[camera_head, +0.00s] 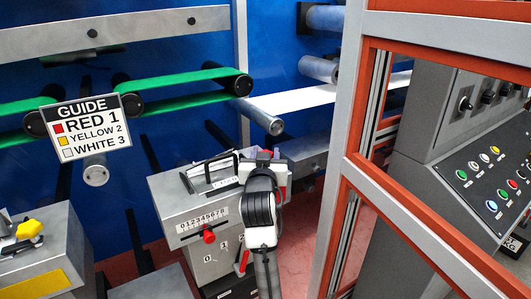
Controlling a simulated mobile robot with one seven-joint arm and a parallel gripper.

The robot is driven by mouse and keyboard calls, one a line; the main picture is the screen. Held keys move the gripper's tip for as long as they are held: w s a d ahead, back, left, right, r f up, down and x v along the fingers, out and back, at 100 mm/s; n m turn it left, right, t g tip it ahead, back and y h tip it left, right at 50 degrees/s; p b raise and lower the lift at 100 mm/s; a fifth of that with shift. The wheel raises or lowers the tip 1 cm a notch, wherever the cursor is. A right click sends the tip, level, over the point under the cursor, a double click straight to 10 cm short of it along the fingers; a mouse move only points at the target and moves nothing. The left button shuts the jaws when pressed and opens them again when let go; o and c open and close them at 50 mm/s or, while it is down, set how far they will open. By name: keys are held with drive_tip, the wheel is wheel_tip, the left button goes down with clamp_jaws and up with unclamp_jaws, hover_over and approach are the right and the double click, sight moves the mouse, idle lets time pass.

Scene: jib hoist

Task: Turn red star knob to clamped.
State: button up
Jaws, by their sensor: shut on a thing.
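My gripper (266,160) is at the back right corner of a grey metal box (175,204), seen from behind with my wrist in front of it. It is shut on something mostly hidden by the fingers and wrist. The knob's shape and turn cannot be made out, and no clamped mark is readable.
The box's front has a numbered scale with a red slider knob (208,236) and a red lever (243,261) by a 0-1-2 dial. A black handle (210,170) stands on top. An orange-grey frame (343,150) and button panel (490,185) are right. A yellow knob (29,229) is left.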

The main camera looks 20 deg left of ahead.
drive_tip(key=shift+f+m+h, duration=0.1)
drive_tip(key=shift+m+h, duration=0.2)
drive_tip(key=shift+h, duration=0.1)
drive_tip(key=o, duration=1)
drive_tip(key=shift+s, duration=0.1)
drive_tip(key=b+v, duration=0.2)
drive_tip(key=v, duration=1.1)
drive_tip(key=shift+s+d+f+b, duration=0.1)
drive_tip(key=shift+s+b, duration=0.2)
drive_tip(key=shift+b, duration=0.05)
